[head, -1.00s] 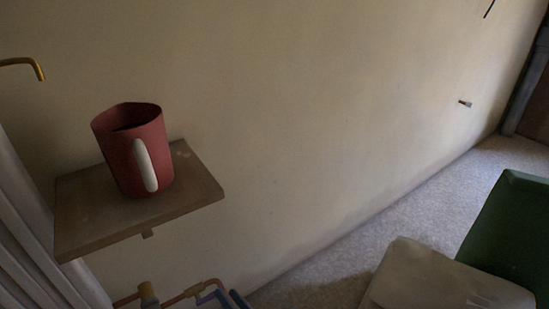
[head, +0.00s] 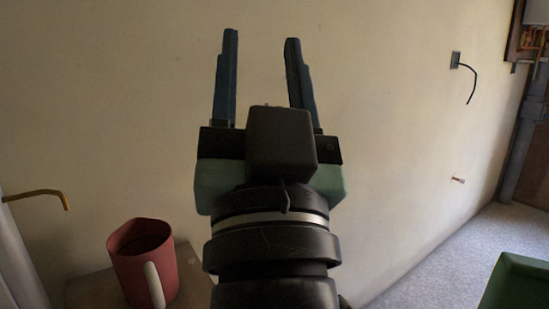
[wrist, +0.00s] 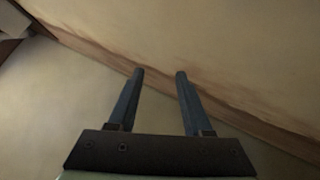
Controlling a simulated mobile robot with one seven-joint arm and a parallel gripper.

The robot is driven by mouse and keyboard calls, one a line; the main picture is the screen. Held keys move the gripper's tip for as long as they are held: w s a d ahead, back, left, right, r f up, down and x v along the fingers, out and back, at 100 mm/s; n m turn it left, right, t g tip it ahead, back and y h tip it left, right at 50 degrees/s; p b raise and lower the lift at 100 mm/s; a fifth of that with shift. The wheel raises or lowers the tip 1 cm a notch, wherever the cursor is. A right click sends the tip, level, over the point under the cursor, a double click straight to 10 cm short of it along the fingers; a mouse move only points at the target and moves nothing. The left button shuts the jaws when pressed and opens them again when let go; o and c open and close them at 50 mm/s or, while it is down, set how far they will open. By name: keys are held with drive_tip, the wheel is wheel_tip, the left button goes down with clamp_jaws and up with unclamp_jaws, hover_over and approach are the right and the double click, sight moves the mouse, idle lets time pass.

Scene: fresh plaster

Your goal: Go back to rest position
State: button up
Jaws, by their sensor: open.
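My gripper (head: 261,38) is raised in the middle of the head view, in front of the plaster wall. Its two blue fingers point up and stand apart with nothing between them. The wrist view also shows the open, empty fingers (wrist: 160,74), with bare pale surfaces beyond them. No object is named by the task. My arm hides part of the shelf.
A brass pipe (head: 40,194) sticks out at the left edge. A green container (head: 517,285) stands at the lower right on the pale floor (head: 440,262). A wall outlet with a black cable (head: 456,60) is at the upper right. The wall around my gripper is bare.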

drive_tip(key=s+d+r+n+t+h, duration=0.1)
drive_tip(key=s+r+t+h, duration=0.1)
drive_tip(key=s+r, duration=0.35)
wheel_tip(320, 180, up, 36)
drive_tip(key=p, duration=3.8)
drive_tip(key=shift+w+r, duration=0.15)
drive_tip(key=shift+w, duration=0.3)
drive_tip(key=shift+a, duration=0.1)
